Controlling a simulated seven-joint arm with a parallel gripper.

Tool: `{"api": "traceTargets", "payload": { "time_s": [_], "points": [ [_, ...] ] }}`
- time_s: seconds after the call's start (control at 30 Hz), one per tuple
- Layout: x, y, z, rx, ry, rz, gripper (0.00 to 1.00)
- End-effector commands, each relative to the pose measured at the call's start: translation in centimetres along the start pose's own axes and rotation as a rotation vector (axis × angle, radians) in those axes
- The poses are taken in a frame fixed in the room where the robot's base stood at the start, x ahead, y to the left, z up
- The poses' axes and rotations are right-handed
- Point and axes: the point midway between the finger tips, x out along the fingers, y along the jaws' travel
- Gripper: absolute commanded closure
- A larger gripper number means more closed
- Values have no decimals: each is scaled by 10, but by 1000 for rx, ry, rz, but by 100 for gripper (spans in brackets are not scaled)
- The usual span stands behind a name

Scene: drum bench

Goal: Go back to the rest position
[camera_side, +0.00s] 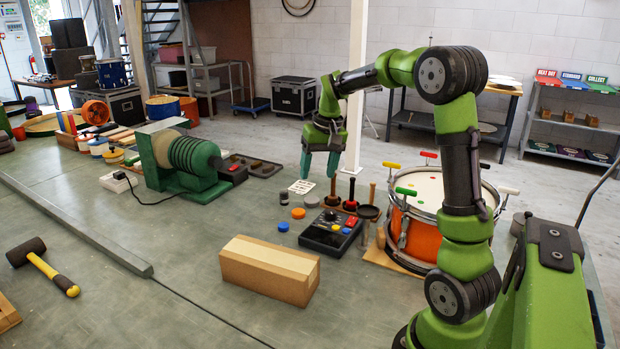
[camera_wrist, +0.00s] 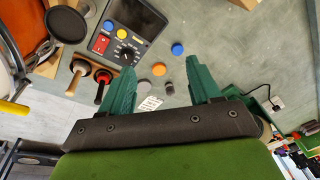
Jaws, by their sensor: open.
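My gripper (camera_side: 320,164) hangs above the bench, pointing down, behind the small black control box and left of the orange drum. Its two green fingers are apart with nothing between them; they also show in the wrist view (camera_wrist: 160,85). The gripper touches nothing that I can see.
The orange drum (camera_side: 424,238) is at right. A cardboard box (camera_side: 268,270), green machine (camera_side: 183,158) and mallet (camera_side: 42,267) lie leftward. Front bench is mostly clear.

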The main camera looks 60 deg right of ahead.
Motion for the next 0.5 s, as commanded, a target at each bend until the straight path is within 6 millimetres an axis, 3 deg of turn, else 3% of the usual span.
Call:
{"api": "traceTargets", "payload": {
  "time_s": [0.03, 0.2, 0.33, 0.5],
  "points": [
    [-10, -20, 23, -20, 32, -23, 38],
    [-28, -66, 98, -69, 122, -111, 38],
    [-36, -88, 157, -122, 182, -191, 38],
    [-40, -101, 222, -213, 240, -290, 38]
  ]
}}
